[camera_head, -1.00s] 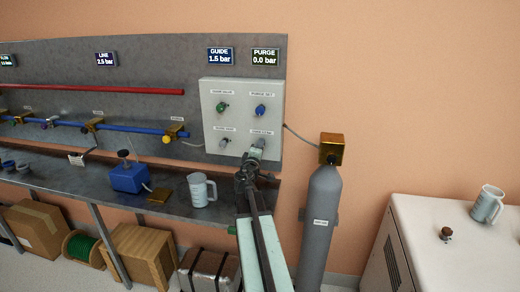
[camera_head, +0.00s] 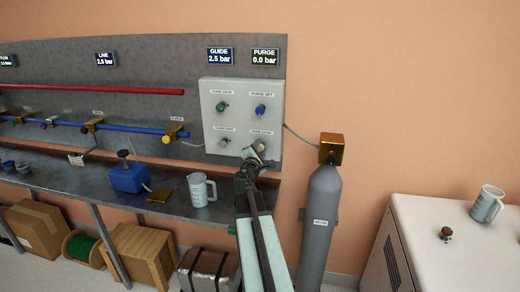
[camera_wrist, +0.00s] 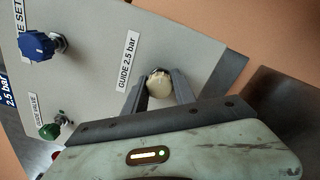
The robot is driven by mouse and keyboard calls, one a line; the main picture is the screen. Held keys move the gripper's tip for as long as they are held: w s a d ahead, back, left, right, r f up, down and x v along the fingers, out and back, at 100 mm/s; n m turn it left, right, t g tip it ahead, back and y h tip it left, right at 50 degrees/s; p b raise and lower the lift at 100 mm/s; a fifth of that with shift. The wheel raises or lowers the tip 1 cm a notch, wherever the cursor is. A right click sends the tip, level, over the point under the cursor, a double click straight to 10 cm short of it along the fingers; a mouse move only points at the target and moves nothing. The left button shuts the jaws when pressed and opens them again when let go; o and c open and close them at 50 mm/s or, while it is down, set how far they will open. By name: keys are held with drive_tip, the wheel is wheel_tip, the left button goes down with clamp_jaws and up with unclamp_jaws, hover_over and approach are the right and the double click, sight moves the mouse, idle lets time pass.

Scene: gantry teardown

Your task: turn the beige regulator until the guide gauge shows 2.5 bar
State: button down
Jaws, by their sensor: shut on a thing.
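The beige regulator (camera_wrist: 159,84) is a round knob at the lower right of the pale panel (camera_head: 213,123). In the wrist view it sits between the two fingers of my gripper (camera_wrist: 158,92), which are shut on it. In the head view my gripper (camera_head: 255,156) reaches up to the panel and hides part of the regulator. The guide gauge (camera_head: 220,56) above the panel reads 2.5 bar. A label beside the regulator (camera_wrist: 128,62) reads GUIDE 2.5 bar.
A blue knob (camera_head: 260,110), a green knob (camera_head: 222,107) and a grey knob (camera_head: 224,142) share the panel. The purge gauge (camera_head: 265,57) reads 0.0 bar. A grey gas cylinder (camera_head: 318,220) stands to the right of my arm. A jug (camera_head: 199,190) stands on the bench.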

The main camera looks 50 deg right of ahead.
idle(0.4)
drive_tip(key=c, duration=1)
unclamp_jaws()
drive_tip(key=v, duration=0.7)
drive_tip(key=shift+s+a, duration=0.25)
drive_tip(key=shift+a, duration=0.1)
